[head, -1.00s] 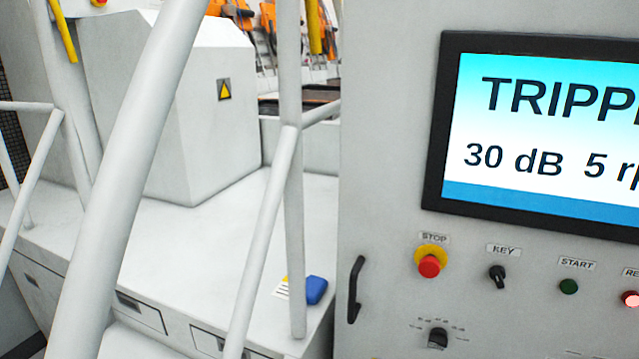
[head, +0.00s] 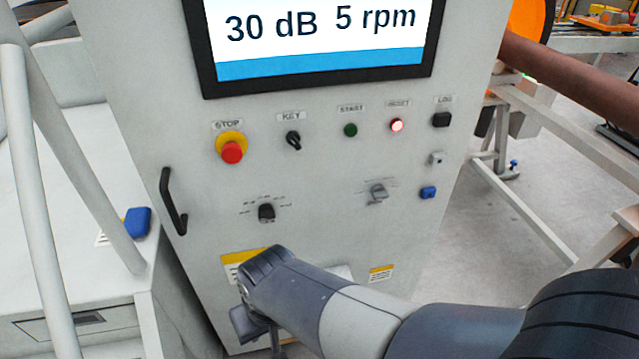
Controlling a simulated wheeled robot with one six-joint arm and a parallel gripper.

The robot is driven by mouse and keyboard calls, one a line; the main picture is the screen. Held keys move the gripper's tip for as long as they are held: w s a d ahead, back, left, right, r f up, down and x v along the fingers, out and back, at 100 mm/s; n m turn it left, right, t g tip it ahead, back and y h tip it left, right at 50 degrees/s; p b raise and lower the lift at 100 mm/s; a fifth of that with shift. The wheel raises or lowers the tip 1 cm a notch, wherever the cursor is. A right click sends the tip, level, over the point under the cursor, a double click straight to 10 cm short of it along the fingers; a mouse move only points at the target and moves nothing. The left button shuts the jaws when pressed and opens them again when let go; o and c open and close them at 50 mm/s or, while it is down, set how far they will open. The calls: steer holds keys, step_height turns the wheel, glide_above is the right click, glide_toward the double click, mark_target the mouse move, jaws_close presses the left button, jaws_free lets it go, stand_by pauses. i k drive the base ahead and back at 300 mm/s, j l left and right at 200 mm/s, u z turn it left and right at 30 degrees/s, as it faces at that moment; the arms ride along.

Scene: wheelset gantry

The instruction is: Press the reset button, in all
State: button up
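The reset button (head: 396,125) is a small round button, lit pale red, on the front of the grey control cabinet (head: 330,190). It sits under its RESET label, right of the dark green start button (head: 350,130) and left of the black LOG button (head: 441,119). The screen (head: 320,40) above reads 30 dB and 5 rpm, its top cut off. My arm reaches in from the lower right. Its wrist bends down in front of the cabinet's lower part, well below and left of the reset button. Fingers cannot be made out there.
A red stop button (head: 232,151) on a yellow collar, a key switch (head: 293,140), a rotary knob (head: 266,212) and a grey selector (head: 377,194) share the panel. A black handle (head: 173,202) projects at left. White railings (head: 35,200) stand left; a rusty shaft (head: 570,85) lies right.

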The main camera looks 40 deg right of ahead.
mark_target(397, 125)
steer(key=z, duration=1.7)
